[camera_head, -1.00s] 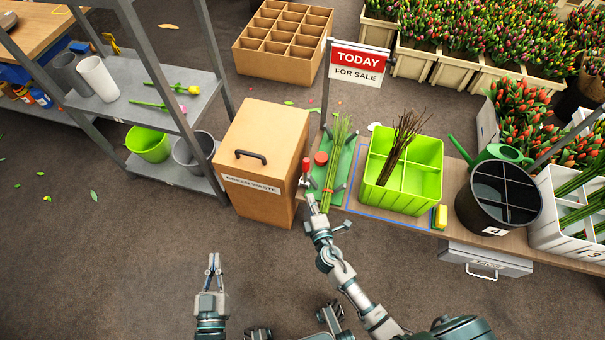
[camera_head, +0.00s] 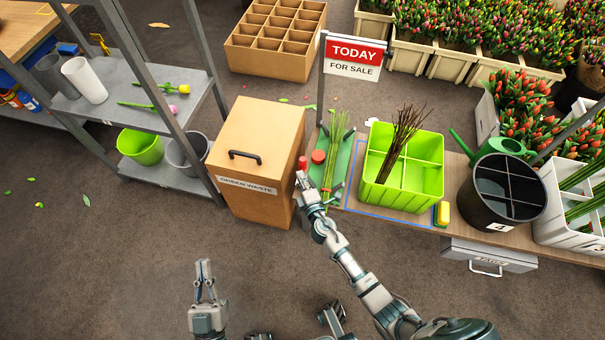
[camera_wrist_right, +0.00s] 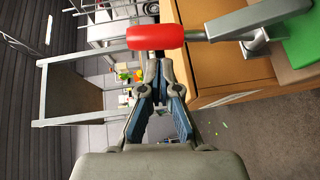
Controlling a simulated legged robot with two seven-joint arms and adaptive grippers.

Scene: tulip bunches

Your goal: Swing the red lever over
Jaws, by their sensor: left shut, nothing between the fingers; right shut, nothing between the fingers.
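The red lever's handle (camera_head: 302,163) stands at the left end of the green board (camera_head: 343,160), near the bin's right side. In the right wrist view the red grip (camera_wrist_right: 155,37) sits on a grey bar (camera_wrist_right: 235,22) running off to the right. My right gripper (camera_head: 300,177) is shut and empty, with its tips just below the lever in the head view. In the wrist view its fingertips (camera_wrist_right: 157,66) lie close under the red grip; I cannot tell whether they touch. My left gripper (camera_head: 203,268) is shut and empty, low over the floor, far from the lever.
The green waste bin (camera_head: 258,150) stands directly left of the lever. A lime crate with brown twigs (camera_head: 415,180) stands to the right. Open floor lies in front.

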